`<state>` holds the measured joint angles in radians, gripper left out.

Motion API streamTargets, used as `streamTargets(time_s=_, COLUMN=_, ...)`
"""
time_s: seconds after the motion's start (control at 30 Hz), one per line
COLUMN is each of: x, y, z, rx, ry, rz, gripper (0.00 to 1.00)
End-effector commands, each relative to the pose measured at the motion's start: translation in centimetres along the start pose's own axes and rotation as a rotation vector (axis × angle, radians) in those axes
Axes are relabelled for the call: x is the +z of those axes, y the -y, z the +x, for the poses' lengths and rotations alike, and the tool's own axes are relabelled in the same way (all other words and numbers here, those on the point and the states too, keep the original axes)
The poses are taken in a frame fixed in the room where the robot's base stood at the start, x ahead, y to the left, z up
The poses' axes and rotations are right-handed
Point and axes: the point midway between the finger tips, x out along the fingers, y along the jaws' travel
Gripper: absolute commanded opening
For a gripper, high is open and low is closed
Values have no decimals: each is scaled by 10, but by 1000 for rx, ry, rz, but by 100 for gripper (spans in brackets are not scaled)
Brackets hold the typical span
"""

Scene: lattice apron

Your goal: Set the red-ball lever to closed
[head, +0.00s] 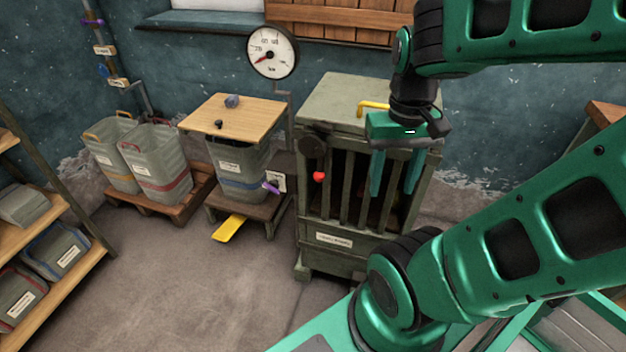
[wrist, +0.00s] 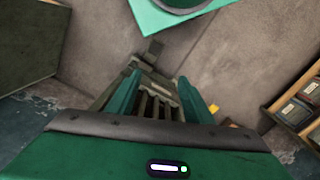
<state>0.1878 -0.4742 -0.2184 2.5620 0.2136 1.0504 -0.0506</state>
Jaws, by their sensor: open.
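The red ball (head: 319,175) shows at the left front of a grey-green barred cabinet (head: 330,245), near its upper left corner. The lever arm behind the ball is too small or dark to make out, so I cannot tell its setting. My gripper (head: 395,188) points down in front of the right part of the cabinet's bars, to the right of the red ball and apart from it. Its two green fingers are spread with nothing between them. In the wrist view, the cabinet's bars (wrist: 150,103) show between the fingers, and the red ball is not visible.
A yellow handle (head: 374,106) is on the cabinet top. To the left are a purple handle (head: 271,187), a yellow pedal (head: 229,228), a wood-topped bin (head: 235,115) and a round gauge (head: 272,52). A shelf (head: 62,285) stands far left. The floor in front is clear.

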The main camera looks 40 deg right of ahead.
Motion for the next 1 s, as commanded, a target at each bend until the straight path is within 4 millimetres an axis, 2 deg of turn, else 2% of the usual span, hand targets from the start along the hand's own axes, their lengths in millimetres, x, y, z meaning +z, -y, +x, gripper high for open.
streamTargets(time_s=0.03, x=-4, y=7, z=4, rx=18, ry=20, rz=-30, gripper=47)
streamTargets(time_s=0.6, x=-83, y=44, z=78, rx=384, ry=233, rz=-558, gripper=47)
streamTargets(time_s=1.0, x=-127, y=82, z=131, rx=733, ry=374, rz=-970, gripper=47)
